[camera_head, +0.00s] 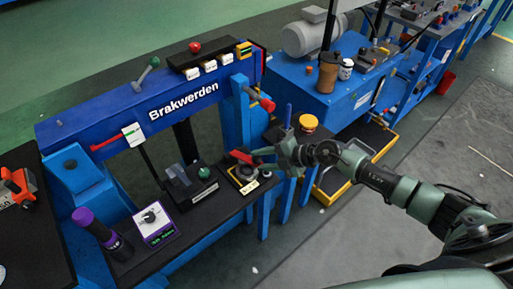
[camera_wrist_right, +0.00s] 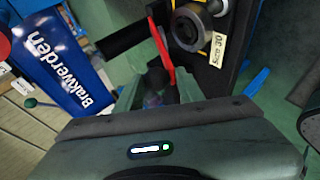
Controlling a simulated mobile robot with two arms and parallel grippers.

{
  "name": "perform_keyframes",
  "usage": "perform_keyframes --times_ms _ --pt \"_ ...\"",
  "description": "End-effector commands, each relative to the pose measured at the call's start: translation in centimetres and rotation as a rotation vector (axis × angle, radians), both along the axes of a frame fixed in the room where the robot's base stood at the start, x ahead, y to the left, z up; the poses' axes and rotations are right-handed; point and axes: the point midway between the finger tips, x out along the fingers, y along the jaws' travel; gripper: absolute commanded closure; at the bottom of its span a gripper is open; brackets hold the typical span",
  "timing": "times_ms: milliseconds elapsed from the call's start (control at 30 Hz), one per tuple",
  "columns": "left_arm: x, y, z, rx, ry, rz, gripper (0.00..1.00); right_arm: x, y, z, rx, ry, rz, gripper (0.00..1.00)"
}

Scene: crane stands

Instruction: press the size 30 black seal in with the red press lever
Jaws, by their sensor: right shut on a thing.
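The red press lever (camera_head: 241,157) sticks out over the black press plate in the head view. My right gripper (camera_head: 264,152) reaches in from the right and is shut on the lever's end. In the right wrist view the red lever (camera_wrist_right: 163,52) runs down between the fingers of my right gripper (camera_wrist_right: 155,92). Beside the lever is a round metal and black fitting (camera_wrist_right: 189,26) with a "Size 30" label (camera_wrist_right: 217,47); it also shows in the head view (camera_head: 243,174). I cannot tell the black seal apart from this fitting. My left gripper is not in view.
A blue "Brakwerden" frame (camera_head: 150,108) spans the bench. A green-knobbed device (camera_head: 205,178) stands left of the fitting, and a purple-topped cylinder (camera_head: 97,228) farther left. An orange-topped post (camera_head: 308,123) is close behind my right gripper. Open floor (camera_head: 300,240) lies in front.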

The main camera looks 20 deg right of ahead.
Motion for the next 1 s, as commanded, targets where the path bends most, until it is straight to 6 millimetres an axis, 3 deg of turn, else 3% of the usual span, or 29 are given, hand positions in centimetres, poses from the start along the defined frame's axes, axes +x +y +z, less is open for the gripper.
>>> perform_keyframes --times_ms 33,400,700,1000 --pt "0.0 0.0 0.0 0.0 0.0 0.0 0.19 -1.0 -0.2 -1.7 -0.005 0.022 0.001 1.0" --pt "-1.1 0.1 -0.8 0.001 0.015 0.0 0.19 -2.8 -0.8 -6.9 -0.005 0.022 0.003 1.0" --pt "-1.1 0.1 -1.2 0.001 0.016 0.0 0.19 -3.1 -0.9 -8.9 -0.007 0.021 0.005 1.0" --pt "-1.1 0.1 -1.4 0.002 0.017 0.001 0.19 -3.4 -0.9 -9.8 -0.011 0.026 0.009 1.0"
